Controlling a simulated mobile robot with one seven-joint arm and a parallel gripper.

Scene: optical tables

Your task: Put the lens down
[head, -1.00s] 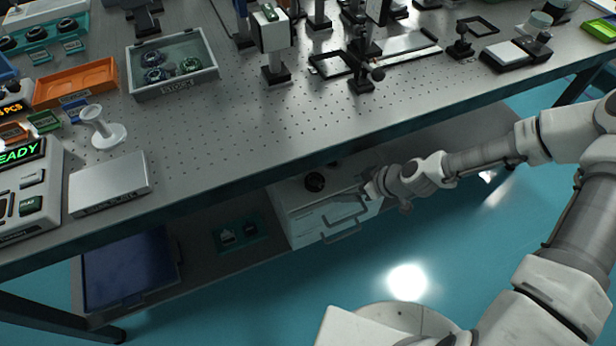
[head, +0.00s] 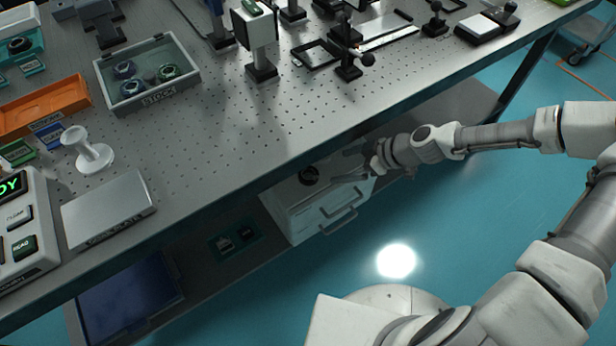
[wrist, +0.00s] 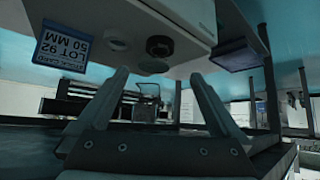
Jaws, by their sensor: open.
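A dark round lens-like piece (head: 308,175) sits on top of the white drawer cabinet (head: 312,219) under the table. It also shows in the wrist view (wrist: 159,47), which looks upside down. My gripper (head: 352,165) is under the table edge, at the right of the cabinet top. In the wrist view my gripper (wrist: 160,84) has its two fingers wide apart, with nothing held between them. The dark piece is beyond the fingertips and apart from them. Several ringed lenses (head: 166,72) lie in a grey open box (head: 150,98) on the table.
The perforated table (head: 235,130) overhangs the cabinet and my gripper. A white spool-shaped stand (head: 88,150), a silver plate (head: 108,208) and an orange tray (head: 45,108) stand at left. Optical mounts (head: 262,60) stand at the back. A blue label card (wrist: 67,47) shows in the wrist view.

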